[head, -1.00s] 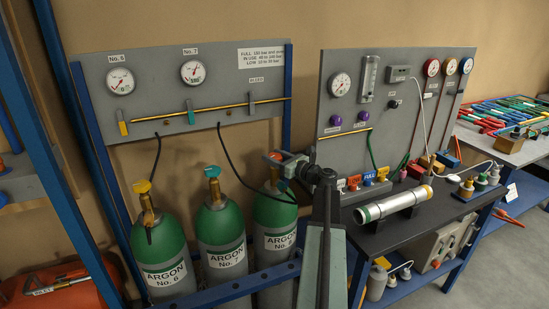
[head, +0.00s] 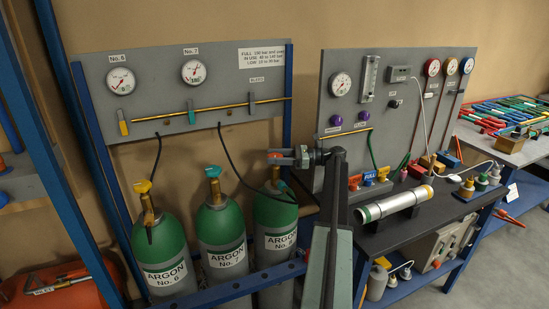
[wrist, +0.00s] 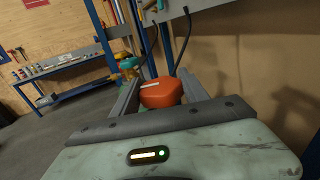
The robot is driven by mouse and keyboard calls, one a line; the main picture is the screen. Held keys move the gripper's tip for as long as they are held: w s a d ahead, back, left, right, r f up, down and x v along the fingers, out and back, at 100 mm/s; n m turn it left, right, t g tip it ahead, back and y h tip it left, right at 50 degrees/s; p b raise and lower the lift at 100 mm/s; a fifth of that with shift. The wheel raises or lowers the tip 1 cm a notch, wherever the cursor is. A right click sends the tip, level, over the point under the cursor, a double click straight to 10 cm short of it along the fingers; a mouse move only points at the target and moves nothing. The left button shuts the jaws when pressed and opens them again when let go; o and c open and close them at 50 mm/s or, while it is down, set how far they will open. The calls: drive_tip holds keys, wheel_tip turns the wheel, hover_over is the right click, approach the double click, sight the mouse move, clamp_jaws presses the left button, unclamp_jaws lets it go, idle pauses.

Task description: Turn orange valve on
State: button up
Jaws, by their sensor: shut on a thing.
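The orange valve (head: 275,155) sits on top of the third green argon cylinder (head: 274,215), the rightmost one. In the wrist view it is a rounded orange knob (wrist: 162,93) with a white mark on its upper left. My gripper (head: 285,156) reaches it from the right, roughly level. Its two fingers (wrist: 158,98) lie on either side of the knob and are shut on it.
A black hose (head: 250,178) hangs close behind my gripper. The gauge panel (head: 180,85) stands behind, and the dark bench (head: 430,208) is to the right.

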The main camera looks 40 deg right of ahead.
sight(274, 155)
idle(0.4)
drive_tip(key=o, duration=1.4)
drive_tip(key=shift+w+a, duration=0.1)
drive_tip(key=shift+r, duration=0.1)
drive_tip(key=shift+r+p, duration=0.35)
drive_tip(key=shift+p, duration=0.15)
wheel_tip(274, 155, up, 4)
drive_tip(key=p, duration=0.3)
drive_tip(key=shift+f, duration=0.2)
drive_tip(key=s+a, duration=0.3)
drive_tip(key=s, duration=0.1)
drive_tip(key=s+a, duration=0.3)
drive_tip(key=s, duration=0.1)
drive_tip(key=s+a+p, duration=0.1)
drive_tip(key=s+a, duration=0.3)
drive_tip(key=shift+s+r, duration=0.2)
drive_tip(key=shift+r, duration=0.05)
